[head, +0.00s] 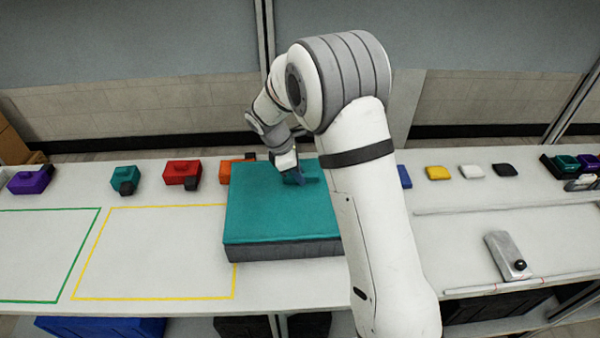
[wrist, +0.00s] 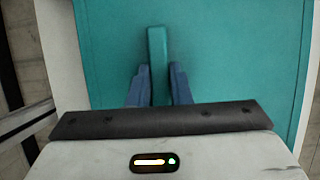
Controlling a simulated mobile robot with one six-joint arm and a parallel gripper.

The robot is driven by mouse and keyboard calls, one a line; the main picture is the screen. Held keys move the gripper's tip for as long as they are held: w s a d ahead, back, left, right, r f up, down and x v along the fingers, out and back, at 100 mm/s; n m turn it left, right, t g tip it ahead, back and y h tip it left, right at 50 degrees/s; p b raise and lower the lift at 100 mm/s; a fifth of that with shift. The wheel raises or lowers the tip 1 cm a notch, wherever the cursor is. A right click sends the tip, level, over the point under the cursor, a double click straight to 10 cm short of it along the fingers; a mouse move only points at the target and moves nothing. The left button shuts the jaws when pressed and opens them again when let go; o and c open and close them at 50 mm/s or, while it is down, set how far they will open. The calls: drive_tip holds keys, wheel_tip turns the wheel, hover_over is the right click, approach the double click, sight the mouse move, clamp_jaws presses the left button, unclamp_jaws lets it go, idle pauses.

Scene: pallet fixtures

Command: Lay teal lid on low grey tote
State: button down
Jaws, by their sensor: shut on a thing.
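The teal lid (head: 270,205) lies flat over the low grey tote (head: 285,250), whose dark grey front wall shows just below the lid's front edge. I see no clear gap between them, and their front edges look lined up. My gripper (head: 296,178) is over the lid, shut on its raised teal handle. In the wrist view the handle (wrist: 157,50) stands between the two blue fingers of my gripper (wrist: 156,75), with the lid's flat top (wrist: 235,55) around it. My arm hides the right side of the lid and tote in the head view.
A yellow outline (head: 155,206) and a green outline (head: 50,209) mark free table left of the tote. Purple (head: 30,180), teal (head: 124,176), red (head: 182,172) and orange (head: 235,168) blocks stand along the back. A grey device (head: 507,256) lies at right.

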drive_tip(key=shift+f+b, duration=0.35)
drive_tip(key=shift+f, duration=0.35)
idle(0.3)
drive_tip(key=c, duration=1.3)
unclamp_jaws()
drive_tip(key=shift+o, duration=0.2)
drive_tip(key=b+v, duration=0.1)
drive_tip(key=v, duration=0.6)
drive_tip(key=shift+a+r, duration=0.15)
drive_tip(key=shift+r, duration=0.2)
